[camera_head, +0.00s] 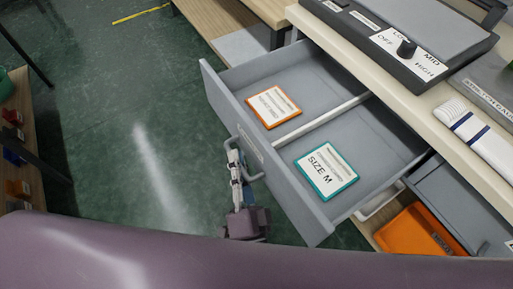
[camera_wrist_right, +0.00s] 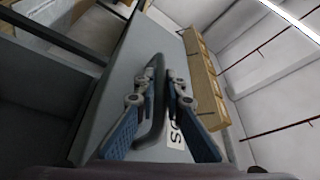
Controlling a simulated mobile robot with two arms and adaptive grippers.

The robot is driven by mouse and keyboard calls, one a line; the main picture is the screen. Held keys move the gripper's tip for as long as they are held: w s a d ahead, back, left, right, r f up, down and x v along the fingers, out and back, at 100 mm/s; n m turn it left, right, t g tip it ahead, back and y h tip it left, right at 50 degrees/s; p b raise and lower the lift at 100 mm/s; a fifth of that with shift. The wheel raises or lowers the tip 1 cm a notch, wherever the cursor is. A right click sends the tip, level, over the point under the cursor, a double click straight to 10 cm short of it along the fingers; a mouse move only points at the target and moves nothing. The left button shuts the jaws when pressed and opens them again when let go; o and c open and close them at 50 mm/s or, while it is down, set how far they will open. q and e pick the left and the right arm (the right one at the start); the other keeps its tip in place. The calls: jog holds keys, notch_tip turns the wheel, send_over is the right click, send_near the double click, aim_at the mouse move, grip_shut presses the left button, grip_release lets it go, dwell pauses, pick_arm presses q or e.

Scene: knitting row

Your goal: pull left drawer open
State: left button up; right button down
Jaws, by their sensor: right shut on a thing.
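The grey left drawer (camera_head: 262,150) stands pulled well out from under the worktop in the head view. It holds an orange-edged card (camera_head: 272,106) and a teal-edged card marked SIZE M (camera_head: 326,171), with a divider between them. My right gripper (camera_head: 237,158) is shut on the drawer's bar handle (camera_head: 257,176) at the front panel. In the right wrist view the two fingers (camera_wrist_right: 167,85) close around the handle (camera_wrist_right: 160,105), and the drawer front (camera_wrist_right: 120,75) lies behind it. My left gripper is not in view.
A second grey drawer (camera_head: 464,205) shows at the right, above an orange bin (camera_head: 414,232). The worktop (camera_head: 372,58) carries a control box with a knob (camera_head: 407,49) and a white striped item (camera_head: 478,135). Green floor (camera_head: 110,120) is clear left of the drawer.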

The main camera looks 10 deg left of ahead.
jog(key=shift+s+a, duration=0.7)
jog(key=shift+a, duration=0.15)
jog(key=c, duration=2)
grip_release()
jog(key=v, duration=0.7)
jog(key=shift+s+d, duration=0.1)
jog(key=shift+s, duration=0.15)
jog(key=shift+f, duration=0.1)
